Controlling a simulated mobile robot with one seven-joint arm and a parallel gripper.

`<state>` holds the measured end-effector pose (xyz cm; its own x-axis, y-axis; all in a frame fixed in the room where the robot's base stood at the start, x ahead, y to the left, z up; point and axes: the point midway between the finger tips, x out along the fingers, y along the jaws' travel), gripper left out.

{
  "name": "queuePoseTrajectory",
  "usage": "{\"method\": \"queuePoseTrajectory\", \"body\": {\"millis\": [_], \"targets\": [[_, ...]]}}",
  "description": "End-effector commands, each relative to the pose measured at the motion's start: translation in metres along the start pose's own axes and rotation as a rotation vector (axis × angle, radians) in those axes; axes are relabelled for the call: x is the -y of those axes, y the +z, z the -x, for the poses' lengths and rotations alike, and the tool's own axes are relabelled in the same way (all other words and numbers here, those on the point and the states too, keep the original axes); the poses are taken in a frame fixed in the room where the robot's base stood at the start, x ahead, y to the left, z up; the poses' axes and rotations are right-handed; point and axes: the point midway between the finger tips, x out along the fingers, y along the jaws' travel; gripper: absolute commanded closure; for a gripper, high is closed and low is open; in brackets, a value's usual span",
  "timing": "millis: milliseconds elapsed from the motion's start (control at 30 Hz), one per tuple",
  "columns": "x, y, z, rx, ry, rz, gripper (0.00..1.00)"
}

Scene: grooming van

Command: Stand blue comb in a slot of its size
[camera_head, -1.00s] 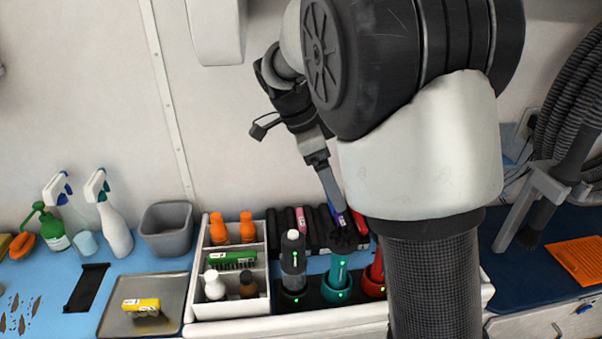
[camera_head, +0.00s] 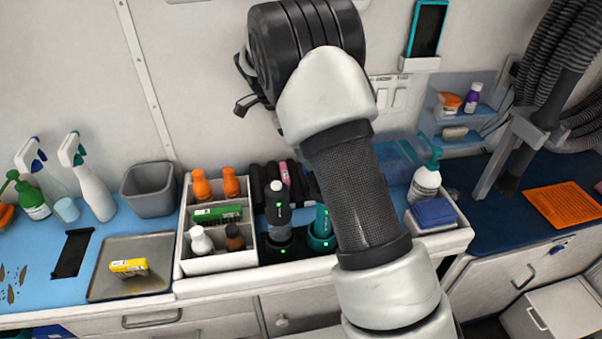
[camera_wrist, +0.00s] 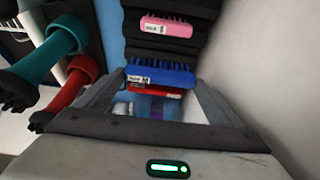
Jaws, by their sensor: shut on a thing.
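The blue comb (camera_wrist: 160,75) lies across the tips of my gripper (camera_wrist: 158,88) in the wrist view, teeth toward the rack and a white label at its left end. My gripper is shut on it. The black slotted rack (camera_wrist: 170,50) is just beyond the comb; whether the comb is inside a slot cannot be told. A pink comb (camera_wrist: 166,27) stands in a farther slot. A red labelled thing (camera_wrist: 150,92) shows just below the blue comb. In the head view the rack (camera_head: 256,176) and pink comb (camera_head: 284,173) show, but my arm hides my gripper and the blue comb.
Teal (camera_wrist: 40,58) and red (camera_wrist: 72,85) handled tools stand close left of my gripper in the wrist view. The head view shows a white bottle caddy (camera_head: 184,235), a dark clipper (camera_head: 278,205), a pump bottle (camera_head: 425,183) and a metal tray (camera_head: 150,248).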

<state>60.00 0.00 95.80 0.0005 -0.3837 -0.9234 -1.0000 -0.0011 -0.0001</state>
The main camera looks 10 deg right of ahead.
Motion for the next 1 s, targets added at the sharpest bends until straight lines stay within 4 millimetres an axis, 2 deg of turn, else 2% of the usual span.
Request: {"method": "queuePoseTrajectory", "body": {"millis": [33, 267, 500, 900, 933, 1000], "targets": [[0.000, 0.004, -0.010, 0.000, 0.001, -0.001, 0.36], [0.000, 0.009, -0.023, 0.000, 0.000, -0.001, 0.36], [0.000, 0.023, -0.057, -0.001, 0.001, 0.000, 0.36], [0.000, 0.025, -0.060, 0.000, -0.001, 0.000, 0.36], [0.000, 0.025, -0.060, 0.000, -0.001, 0.000, 0.09], [0.000, 0.024, -0.059, 0.000, -0.001, 0.000, 0.00]]}}
